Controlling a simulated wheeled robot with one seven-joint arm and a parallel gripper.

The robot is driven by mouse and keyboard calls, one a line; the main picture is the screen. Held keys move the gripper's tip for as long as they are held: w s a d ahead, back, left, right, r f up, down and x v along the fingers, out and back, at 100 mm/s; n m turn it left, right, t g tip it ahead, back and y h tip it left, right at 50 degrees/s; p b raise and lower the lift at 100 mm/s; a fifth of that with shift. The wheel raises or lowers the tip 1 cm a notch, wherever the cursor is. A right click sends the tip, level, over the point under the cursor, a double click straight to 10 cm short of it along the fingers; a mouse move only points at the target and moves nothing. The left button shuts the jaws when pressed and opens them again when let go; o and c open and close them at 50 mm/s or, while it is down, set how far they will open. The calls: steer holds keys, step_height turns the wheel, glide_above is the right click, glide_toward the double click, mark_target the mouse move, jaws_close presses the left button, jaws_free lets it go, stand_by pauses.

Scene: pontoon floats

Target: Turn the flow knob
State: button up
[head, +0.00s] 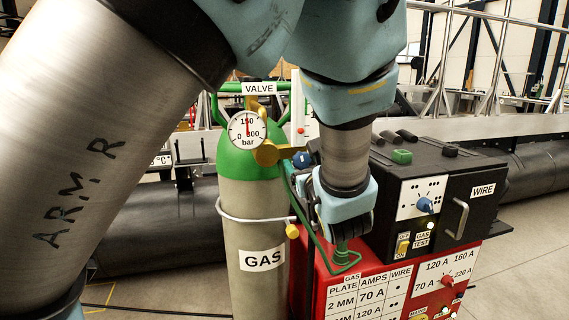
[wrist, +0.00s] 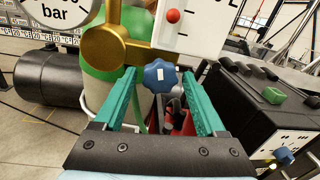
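The flow knob is taken to be the blue lobed knob (head: 302,159) with a small white mark, on the brass regulator at the cylinder's right. In the wrist view the blue knob (wrist: 160,76) appears between my gripper's two teal fingertips (wrist: 159,72). The fingers are open with a gap on each side of it; how deep the knob sits between them is unclear. A white flow scale (wrist: 187,22) with a red ball stands above the knob. In the head view my gripper (head: 345,212) is right of the knob, its fingertips hard to make out.
The green-topped gas cylinder (head: 250,210) carries a gauge (head: 247,130) reading about 150 bar and brass fittings. To the right, a black wire feeder (head: 440,190) with another blue knob (head: 425,205) sits on a red welder (head: 400,290). A green hose (head: 320,245) runs near my gripper.

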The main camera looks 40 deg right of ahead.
jaws_close()
steer(key=n+b, duration=0.1)
steer(key=b, duration=0.2)
steer(key=shift+f+b, duration=0.3)
steer(key=shift+f, duration=0.05)
steer(key=n+b, duration=0.1)
steer(key=b, duration=0.2)
steer(key=shift+n, duration=0.4)
steer(key=shift+r+n+b, duration=0.2)
steer(key=shift+n+b, duration=0.1)
steer(key=shift+b, duration=0.35)
steer(key=shift+r, duration=0.1)
steer(key=shift+o, duration=1)
jaws_free()
steer(key=shift+s, duration=0.1)
steer(key=b+v, duration=0.3)
steer(key=v, duration=0.7)
steer(key=shift+s+a, duration=0.25)
steer(key=shift+s, duration=0.05)
